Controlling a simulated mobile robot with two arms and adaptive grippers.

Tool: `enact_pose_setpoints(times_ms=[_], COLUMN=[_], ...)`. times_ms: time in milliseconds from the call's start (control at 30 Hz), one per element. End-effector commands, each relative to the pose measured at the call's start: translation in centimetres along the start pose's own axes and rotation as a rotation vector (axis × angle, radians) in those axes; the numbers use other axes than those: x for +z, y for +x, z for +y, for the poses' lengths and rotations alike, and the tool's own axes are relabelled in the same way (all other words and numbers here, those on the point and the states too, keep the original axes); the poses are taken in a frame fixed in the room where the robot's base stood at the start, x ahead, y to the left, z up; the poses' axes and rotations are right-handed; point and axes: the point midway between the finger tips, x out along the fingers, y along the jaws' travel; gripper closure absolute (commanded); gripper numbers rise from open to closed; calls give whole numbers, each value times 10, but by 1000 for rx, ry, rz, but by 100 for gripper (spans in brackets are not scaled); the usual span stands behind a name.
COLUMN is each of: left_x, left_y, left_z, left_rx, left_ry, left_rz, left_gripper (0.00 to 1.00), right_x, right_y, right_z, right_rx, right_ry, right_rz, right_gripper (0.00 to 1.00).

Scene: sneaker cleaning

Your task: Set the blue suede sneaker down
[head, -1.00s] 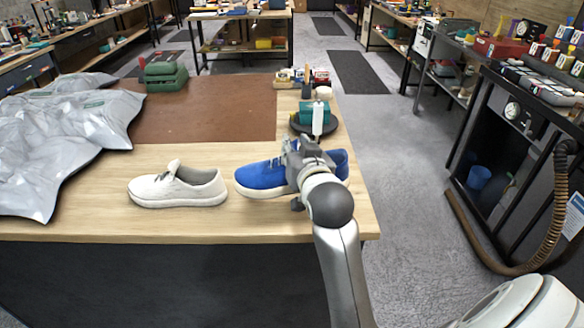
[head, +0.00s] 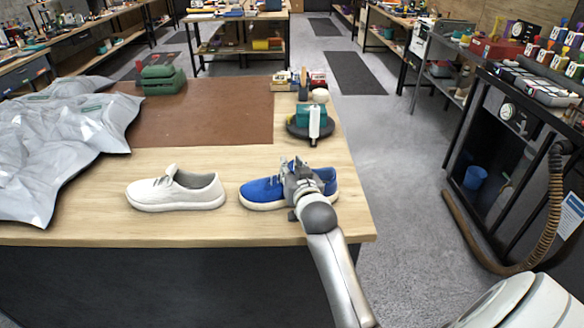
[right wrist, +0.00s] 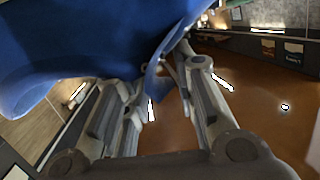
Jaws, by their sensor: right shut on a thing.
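The blue suede sneaker (head: 262,190) with a white sole is upright at the front right of the wooden workbench (head: 90,228), toe to the left. It sits at or just above the bench top; I cannot tell whether the sole touches. My right gripper (head: 298,176) is shut on it around the ankle opening and hides its middle. In the right wrist view, the blue sneaker (right wrist: 90,40) fills the upper left, with the gripper fingers (right wrist: 162,80) against its edge. A white sneaker (head: 178,191) stands just left of it, apart. My left gripper is not in view.
Crumpled silver-grey bags (head: 60,135) cover the bench's left end. A brown mat (head: 205,118) lies behind the sneakers, with a green object (head: 162,80) at its back left. A round dark stand (head: 311,128) with a teal object stands at the back right.

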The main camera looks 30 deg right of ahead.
Motion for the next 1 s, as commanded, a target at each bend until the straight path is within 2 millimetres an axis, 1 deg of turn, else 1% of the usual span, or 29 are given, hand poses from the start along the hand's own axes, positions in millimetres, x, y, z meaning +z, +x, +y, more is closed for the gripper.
enact_pose_setpoints(times_ms=[33,67,200,233,533,667,767,1000], left_x=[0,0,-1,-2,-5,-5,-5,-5], left_y=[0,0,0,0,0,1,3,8], left_z=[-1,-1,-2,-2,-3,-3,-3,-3], left_rx=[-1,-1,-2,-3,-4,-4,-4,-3], left_ry=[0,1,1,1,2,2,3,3], left_rz=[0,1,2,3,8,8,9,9], left_gripper=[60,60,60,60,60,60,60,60], right_x=[-1,0,0,0,0,1,1,2], right_y=[0,0,0,0,-1,-7,-18,-61], right_z=[0,0,0,0,0,0,0,0], right_rx=[-1,0,0,0,0,0,-1,0], right_ry=[0,0,0,0,0,0,0,1], right_rz=[3,-1,-1,-1,-1,-3,-1,-2], right_gripper=[100,73,55,52,52,52,52,52])
